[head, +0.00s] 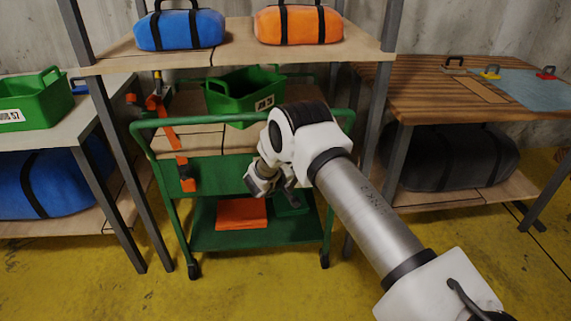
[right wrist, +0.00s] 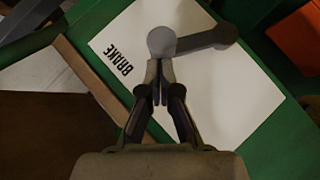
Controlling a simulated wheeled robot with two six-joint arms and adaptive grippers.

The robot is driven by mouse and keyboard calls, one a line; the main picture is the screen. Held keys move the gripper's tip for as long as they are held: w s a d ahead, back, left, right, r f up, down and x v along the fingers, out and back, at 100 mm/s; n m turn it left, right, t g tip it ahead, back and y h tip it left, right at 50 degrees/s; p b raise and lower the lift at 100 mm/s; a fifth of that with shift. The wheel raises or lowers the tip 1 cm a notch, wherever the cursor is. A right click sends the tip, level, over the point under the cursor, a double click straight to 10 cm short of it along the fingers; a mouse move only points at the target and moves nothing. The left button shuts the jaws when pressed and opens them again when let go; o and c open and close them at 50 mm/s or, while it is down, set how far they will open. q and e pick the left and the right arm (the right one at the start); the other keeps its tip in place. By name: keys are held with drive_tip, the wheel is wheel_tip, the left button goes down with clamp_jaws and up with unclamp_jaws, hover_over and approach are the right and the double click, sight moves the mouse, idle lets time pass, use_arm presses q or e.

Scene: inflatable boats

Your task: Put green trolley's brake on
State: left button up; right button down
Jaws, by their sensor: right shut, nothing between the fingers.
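In the right wrist view a white plate (right wrist: 235,95) marked BRAKE is on the green panel. A grey lever (right wrist: 205,38) lies across its upper part, with a round end at left and its arm pointing right. My right gripper (right wrist: 159,90) is shut and empty over the plate, its tips right at the lever's round end; I cannot tell whether they touch. In the head view the right gripper (head: 268,188) is at the trolley's front and hides the brake. My left gripper is not in view.
Shelf posts (head: 115,160) stand close on both sides. A wooden bench (head: 430,95) is at right. The yellow floor in front is clear.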

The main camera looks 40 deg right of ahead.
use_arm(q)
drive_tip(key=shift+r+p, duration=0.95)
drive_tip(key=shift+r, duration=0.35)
use_arm(e)
drive_tip(key=shift+s+d+f+m+t+y, duration=0.1)
drive_tip(key=shift+s+d+m+t+y, duration=0.15)
drive_tip(key=shift+d, duration=0.25)
drive_tip(key=shift+s+d+f+m+t+y, duration=0.15)
drive_tip(key=shift+s+d+y, duration=0.15)
drive_tip(key=shift+d, duration=0.2)
drive_tip(key=shift+s, duration=0.15)
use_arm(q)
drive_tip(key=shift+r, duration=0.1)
